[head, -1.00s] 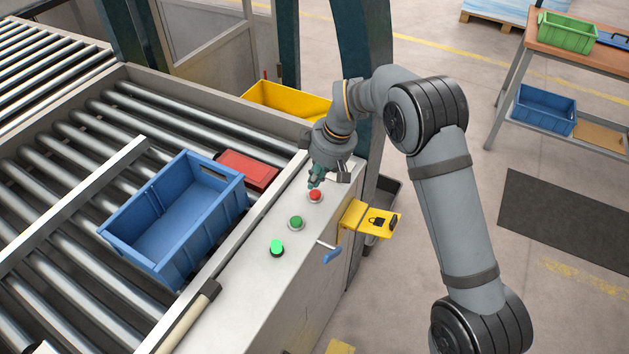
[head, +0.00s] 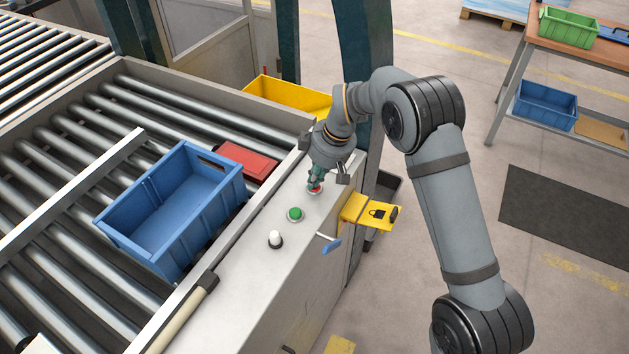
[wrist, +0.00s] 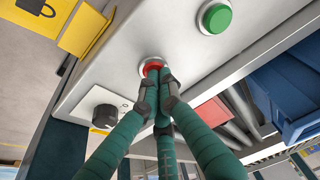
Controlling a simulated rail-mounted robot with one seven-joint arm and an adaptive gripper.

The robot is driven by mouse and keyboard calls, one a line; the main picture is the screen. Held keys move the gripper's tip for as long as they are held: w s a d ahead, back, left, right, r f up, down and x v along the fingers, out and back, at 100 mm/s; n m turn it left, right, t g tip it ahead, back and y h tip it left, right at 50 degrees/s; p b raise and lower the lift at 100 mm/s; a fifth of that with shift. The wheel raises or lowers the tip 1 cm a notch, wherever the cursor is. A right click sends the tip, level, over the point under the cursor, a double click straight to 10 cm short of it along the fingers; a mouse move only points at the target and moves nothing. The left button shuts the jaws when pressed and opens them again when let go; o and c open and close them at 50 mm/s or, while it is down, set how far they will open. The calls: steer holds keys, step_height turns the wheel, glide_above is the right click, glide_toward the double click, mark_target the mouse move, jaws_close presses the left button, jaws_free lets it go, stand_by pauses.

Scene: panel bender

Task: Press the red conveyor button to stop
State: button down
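The red button (head: 315,189) sits on the grey console top, mostly hidden under my gripper (head: 315,184) in the head view. How far the button is pushed in cannot be told. The green button (head: 295,214) is beside it; it also shows in the wrist view (wrist: 216,18). A lamp (head: 275,239) further along the console is white and unlit.
A blue bin (head: 175,210) and a red box (head: 247,161) lie on the roller conveyor left of the console. A yellow lock bracket (head: 369,212) and a blue-handled lever (head: 330,244) stick out from the console's right side. A black knob (wrist: 104,116) is near my fingers.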

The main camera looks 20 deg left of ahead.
steer(key=shift+s+d+f, duration=0.1)
steer(key=shift+s+f, duration=0.1)
steer(key=shift+r+p, duration=0.35)
steer(key=shift+p, duration=0.05)
steer(key=r, duration=0.1)
steer(key=r+p, duration=0.2)
steer(key=shift+w+r, duration=0.1)
steer(key=shift+w, duration=0.15)
steer(key=b+v, duration=0.2)
steer(key=v, duration=0.8)
steer(key=shift+r, duration=0.25)
steer(key=shift+f, duration=0.1)
glide_above(319, 190)
steer(key=a, duration=0.2)
steer(key=f, duration=0.8)
steer(key=shift+w+d+f, duration=0.1)
steer(key=shift+w+d, duration=0.1)
steer(key=shift+w, duration=0.15)
steer(key=v, duration=0.6)
steer(key=shift+s, duration=0.1)
